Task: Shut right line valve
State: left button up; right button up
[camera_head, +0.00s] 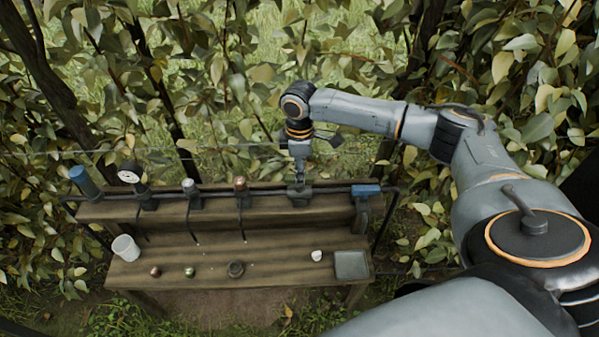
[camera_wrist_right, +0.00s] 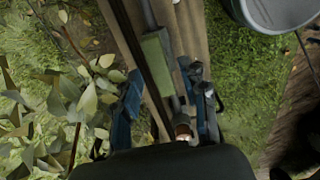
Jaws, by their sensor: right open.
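A pipe (camera_head: 330,190) runs along the back ledge of the wooden bench. At its right end is a fitting with a blue handle (camera_head: 366,190), lying in line with the pipe. My right gripper (camera_head: 299,172) points down over a grey fitting (camera_head: 299,194) on the pipe, left of the blue handle. In the wrist view its open fingers (camera_wrist_right: 167,100) stand either side of the pipe, with a copper-coloured end (camera_wrist_right: 182,128) between them; contact cannot be told. My left gripper is not in view.
Leafy branches crowd behind and right.

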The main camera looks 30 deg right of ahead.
jog(key=shift+f, duration=0.65)
grip_shut()
